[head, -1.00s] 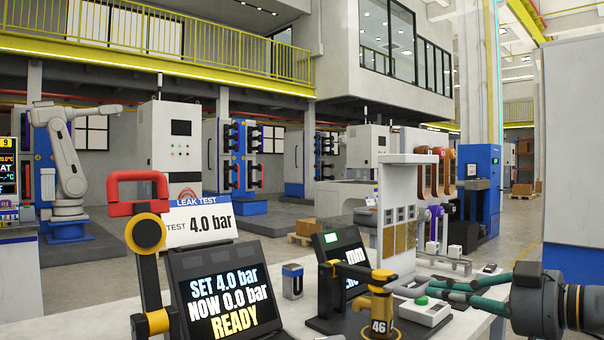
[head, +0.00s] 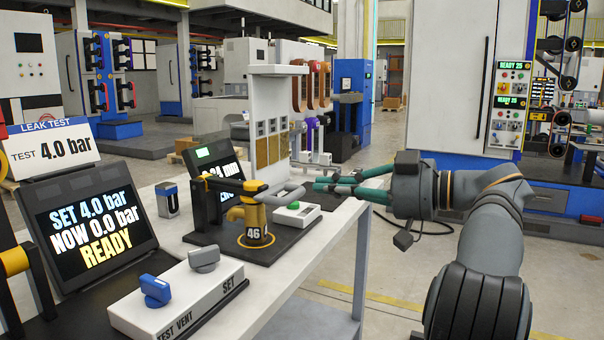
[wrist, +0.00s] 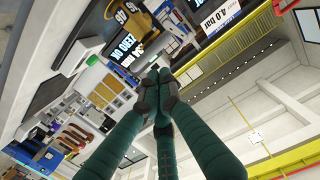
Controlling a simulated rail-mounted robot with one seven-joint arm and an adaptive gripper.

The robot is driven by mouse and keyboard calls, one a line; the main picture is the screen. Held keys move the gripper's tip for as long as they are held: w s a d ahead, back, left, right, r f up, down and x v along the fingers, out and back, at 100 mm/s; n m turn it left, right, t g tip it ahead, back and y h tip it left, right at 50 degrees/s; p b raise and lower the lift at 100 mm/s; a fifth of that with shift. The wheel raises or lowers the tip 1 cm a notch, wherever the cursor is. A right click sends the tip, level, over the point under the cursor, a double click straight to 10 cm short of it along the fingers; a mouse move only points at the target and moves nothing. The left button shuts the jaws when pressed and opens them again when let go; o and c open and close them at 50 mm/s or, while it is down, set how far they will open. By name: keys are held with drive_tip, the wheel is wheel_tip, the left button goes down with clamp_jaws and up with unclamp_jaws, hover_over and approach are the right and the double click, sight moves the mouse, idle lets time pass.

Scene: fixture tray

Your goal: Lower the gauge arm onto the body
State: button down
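The body stands upright on a dark base and shows at the top of the wrist view (wrist: 122,17). My gripper (head: 318,185) has green fingers and is to the right of the arm's free end. A grey piece lies between them, and contact is unclear. In the wrist view the fingertips (wrist: 157,88) are bunched together, with nothing clearly held.
The gauge display (head: 220,172) stands behind the arm. A white box with a green button (head: 293,212) sits right of the body, below my fingers. The leak-test screen (head: 88,218) and a box with blue and grey knobs (head: 178,296) are at the left front.

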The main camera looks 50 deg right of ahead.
sight(295, 194)
drive_tip(key=s+d+f, duration=0.1)
drive_tip(key=s+f, duration=0.2)
drive_tip(key=s, duration=0.2)
drive_tip(key=shift+s+d+b, duration=0.15)
drive_tip(key=shift+d+b, duration=0.1)
drive_tip(key=shift+b, duration=0.1)
drive_tip(key=x, duration=0.3)
drive_tip(key=r+x, duration=0.1)
drive_tip(key=x, duration=0.5)
drive_tip(key=shift+w+a+r, duration=0.2)
drive_tip(key=shift+w+r, duration=0.05)
drive_tip(key=shift+w, duration=0.1)
